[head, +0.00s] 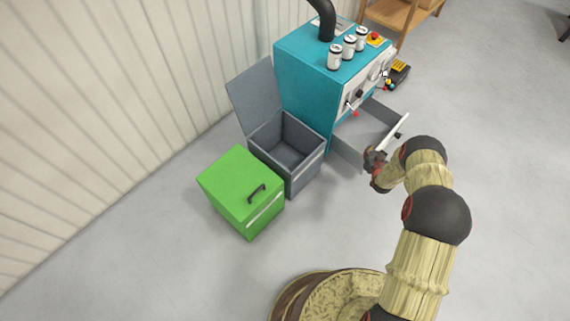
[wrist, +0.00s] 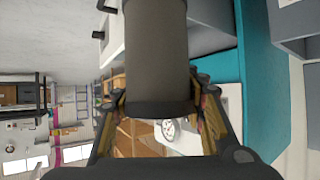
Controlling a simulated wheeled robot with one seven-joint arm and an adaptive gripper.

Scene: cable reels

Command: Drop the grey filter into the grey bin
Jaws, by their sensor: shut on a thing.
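My gripper (wrist: 160,105) is shut on the grey filter (wrist: 157,50), a dark grey cylinder with a blacker end band, in the wrist view. A finger sits on each side of that band. In the head view my gripper (head: 376,167) is by the open drawer of the teal machine, to the right of the grey bin; the filter is too small there to make out clearly. The grey bin (head: 308,172) stands with its lid (head: 255,97) raised, and the part of its inside that shows looks empty.
A green bin (head: 235,185) with a shut lid and black handle stands in front of the grey bin. The teal machine (head: 300,68) carries several white canisters (head: 349,48) on top. Its drawer (head: 393,133) juts out. The floor in front is clear.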

